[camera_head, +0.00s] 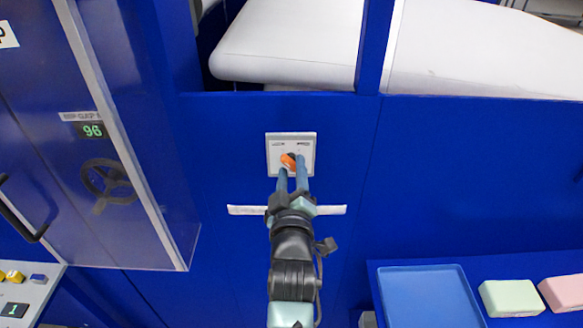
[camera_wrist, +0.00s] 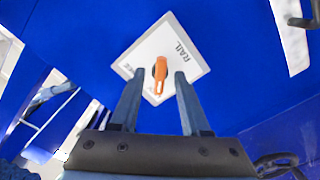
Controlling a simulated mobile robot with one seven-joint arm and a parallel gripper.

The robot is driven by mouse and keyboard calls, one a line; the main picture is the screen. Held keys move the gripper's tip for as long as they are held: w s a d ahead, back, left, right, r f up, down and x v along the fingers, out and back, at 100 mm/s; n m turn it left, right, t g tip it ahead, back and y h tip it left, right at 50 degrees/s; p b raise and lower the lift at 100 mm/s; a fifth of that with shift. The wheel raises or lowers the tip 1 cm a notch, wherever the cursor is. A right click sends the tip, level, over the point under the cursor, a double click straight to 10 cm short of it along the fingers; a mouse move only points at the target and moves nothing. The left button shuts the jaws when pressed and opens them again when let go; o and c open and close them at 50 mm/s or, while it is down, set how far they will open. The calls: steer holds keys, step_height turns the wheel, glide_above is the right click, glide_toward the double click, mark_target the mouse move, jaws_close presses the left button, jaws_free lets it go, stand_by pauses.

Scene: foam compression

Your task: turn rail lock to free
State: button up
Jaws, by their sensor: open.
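In the head view the orange lever (camera_head: 288,161) shows just at my fingertips. In the wrist view the orange lever (camera_wrist: 160,72) stands between my two fingers, and the plate (camera_wrist: 190,58) bears the word RAIL; other lettering is partly hidden. My gripper (camera_head: 292,166) reaches the plate with its fingers apart, one on each side of the lever. It also shows in the wrist view (camera_wrist: 157,75). I cannot tell whether either finger touches the lever.
A white strip (camera_head: 245,210) crosses the panel below the plate. At left is a clear-fronted cabinet with a handwheel (camera_head: 106,186) and a display reading 96 (camera_head: 92,130). A blue tray (camera_head: 425,296) and foam blocks (camera_head: 510,298) lie at lower right.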

steer(key=shift+w, duration=0.1)
steer(key=shift+c, duration=0.3)
jaws_close()
steer(key=shift+m, duration=0.4)
steer(key=m+b, duration=0.1)
steer(key=m, duration=0.2)
steer(key=shift+f+b, duration=0.1)
steer(key=shift+b, duration=0.25)
steer(key=m+b, duration=0.1)
steer(key=m, duration=0.4)
steer(key=shift+a+b, duration=0.1)
steer(key=shift+b, duration=0.2)
steer(key=m+b, duration=0.1)
steer(key=m, duration=0.3)
steer(key=shift+m, duration=0.4)
steer(key=m+b, duration=0.1)
steer(key=m, duration=0.3)
steer(key=shift+m, duration=0.3)
